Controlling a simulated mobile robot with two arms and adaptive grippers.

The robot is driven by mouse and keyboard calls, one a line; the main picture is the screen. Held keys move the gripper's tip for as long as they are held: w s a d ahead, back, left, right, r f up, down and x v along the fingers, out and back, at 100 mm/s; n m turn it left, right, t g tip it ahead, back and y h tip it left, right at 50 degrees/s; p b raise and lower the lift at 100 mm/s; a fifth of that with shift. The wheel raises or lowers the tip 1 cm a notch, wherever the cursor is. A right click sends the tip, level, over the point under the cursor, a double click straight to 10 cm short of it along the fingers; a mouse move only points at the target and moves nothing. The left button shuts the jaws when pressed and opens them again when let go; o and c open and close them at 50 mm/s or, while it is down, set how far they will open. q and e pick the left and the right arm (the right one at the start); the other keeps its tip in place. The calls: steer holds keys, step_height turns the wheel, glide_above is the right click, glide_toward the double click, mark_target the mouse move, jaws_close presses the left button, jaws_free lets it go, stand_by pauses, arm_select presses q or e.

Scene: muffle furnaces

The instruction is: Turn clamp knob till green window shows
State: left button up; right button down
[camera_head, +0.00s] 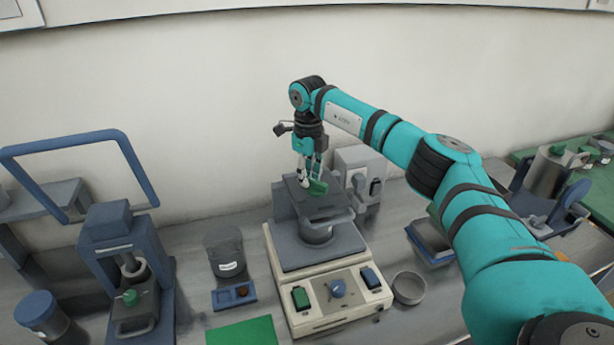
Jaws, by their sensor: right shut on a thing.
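A machine with a cream base (275,262) stands on the bench in the middle of the view. A dark clamp plate (290,200) sits on top of it, above a round grey vessel (316,235). My right gripper (310,179) points down over the plate, shut on a green clamp knob (319,187). The fingers partly hide the knob. I cannot make out a separate indicator window on the clamp. The front panel has a green rectangle (301,298), a blue round knob (338,288) and a dark blue rectangle (370,278). My left gripper is out of view.
A grey box (358,165) stands behind the machine at the right. A dark jar (224,252) and a blue press-like device (110,240) stand at the left. A small round dish (408,288) and a green mat (242,332) lie near the base.

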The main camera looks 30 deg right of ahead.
steer(key=m, duration=0.2)
steer(key=d+m, duration=0.1)
steer(key=shift+w+r+m, duration=0.1)
steer(key=shift+w+m, duration=0.05)
steer(key=shift+m, duration=0.25)
steer(key=m, duration=0.1)
steer(key=m+p, duration=0.1)
steer(key=m, duration=0.1)
steer(key=shift+d+m, duration=0.3)
steer(key=shift+d, duration=0.05)
steer(key=m, duration=0.3)
steer(key=shift+s+d+m+p, duration=0.2)
steer(key=shift+d+m+p, duration=0.1)
steer(key=shift+d+p, duration=0.1)
steer(key=m, duration=0.3)
steer(key=shift+s+d+m+p, duration=0.3)
steer(key=shift+d+p, duration=0.05)
steer(key=m, duration=0.2)
steer(key=s+m+p, duration=0.1)
steer(key=m, duration=0.3)
steer(key=shift+s+d, duration=0.15)
steer(key=shift+d, duration=0.15)
steer(key=m, duration=0.2)
steer(key=m+p, duration=0.1)
steer(key=shift+s+m, duration=0.4)
steer(key=shift+s+m+p, duration=0.25)
steer(key=shift+m+p, duration=0.2)
steer(key=shift+m, duration=0.75)
steer(key=shift+a, duration=0.1)
